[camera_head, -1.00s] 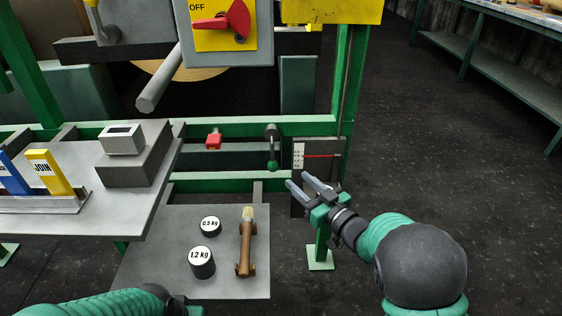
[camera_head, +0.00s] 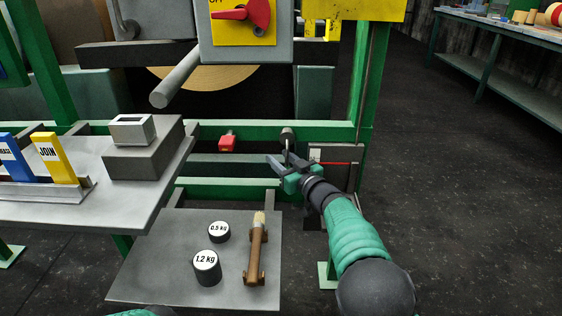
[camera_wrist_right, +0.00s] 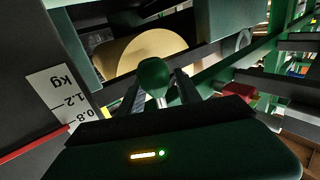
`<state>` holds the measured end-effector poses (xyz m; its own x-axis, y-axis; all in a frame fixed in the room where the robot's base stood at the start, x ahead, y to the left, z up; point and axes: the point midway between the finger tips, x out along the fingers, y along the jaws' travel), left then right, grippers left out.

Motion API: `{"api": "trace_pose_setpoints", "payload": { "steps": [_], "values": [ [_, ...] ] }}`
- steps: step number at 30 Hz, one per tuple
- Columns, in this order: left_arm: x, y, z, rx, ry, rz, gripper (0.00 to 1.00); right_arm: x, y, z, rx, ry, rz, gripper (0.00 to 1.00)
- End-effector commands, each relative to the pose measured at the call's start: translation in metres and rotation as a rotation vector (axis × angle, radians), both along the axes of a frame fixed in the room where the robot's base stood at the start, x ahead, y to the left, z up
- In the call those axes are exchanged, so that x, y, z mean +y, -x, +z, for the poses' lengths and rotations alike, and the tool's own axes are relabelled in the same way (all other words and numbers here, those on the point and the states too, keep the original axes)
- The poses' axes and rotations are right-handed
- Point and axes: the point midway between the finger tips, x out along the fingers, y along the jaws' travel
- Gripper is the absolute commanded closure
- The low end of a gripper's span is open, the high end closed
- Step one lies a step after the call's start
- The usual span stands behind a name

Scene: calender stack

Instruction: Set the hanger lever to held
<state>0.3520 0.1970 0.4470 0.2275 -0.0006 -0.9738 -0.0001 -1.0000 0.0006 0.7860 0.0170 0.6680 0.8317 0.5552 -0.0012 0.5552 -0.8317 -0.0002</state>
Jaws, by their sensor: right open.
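The hanger lever (camera_head: 288,138) is mounted on the green frame's cross rail. Its pivot and dark stem show in the head view, while its lower end is hidden behind my right gripper. In the right wrist view its round green knob (camera_wrist_right: 153,72) sits at the fingertips, seemingly between the two fingers. My right gripper (camera_head: 279,161) is open at the lever; it also shows in the right wrist view (camera_wrist_right: 158,88). I cannot tell whether a finger touches the knob. My left gripper is out of view.
A scale plate with a red pointer (camera_head: 335,163) is just right of the gripper. A red block (camera_head: 228,143) is on the rail to the left. Below is a grey shelf (camera_head: 150,280) with a 1.2 kg weight (camera_head: 207,268), a 0.5 kg weight (camera_head: 219,232) and a brown-handled tool (camera_head: 257,250).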

Motion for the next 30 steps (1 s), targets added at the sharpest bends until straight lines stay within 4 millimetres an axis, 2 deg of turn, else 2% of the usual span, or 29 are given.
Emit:
{"api": "trace_pose_setpoints", "payload": {
  "steps": [2, 11, 30],
  "values": [
    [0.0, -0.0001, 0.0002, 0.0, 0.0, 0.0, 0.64, -0.0002, 0.0001, 0.0002, 0.0, 0.0, 0.0, 0.61],
    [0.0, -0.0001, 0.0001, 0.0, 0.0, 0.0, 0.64, -0.0003, 0.0003, -0.0001, 0.0, 0.0, 0.0, 1.0],
    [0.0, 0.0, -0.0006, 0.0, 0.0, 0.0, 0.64, -0.0001, 0.0002, -0.0098, 0.014, 0.007, 0.0, 1.0]
  ]
}}
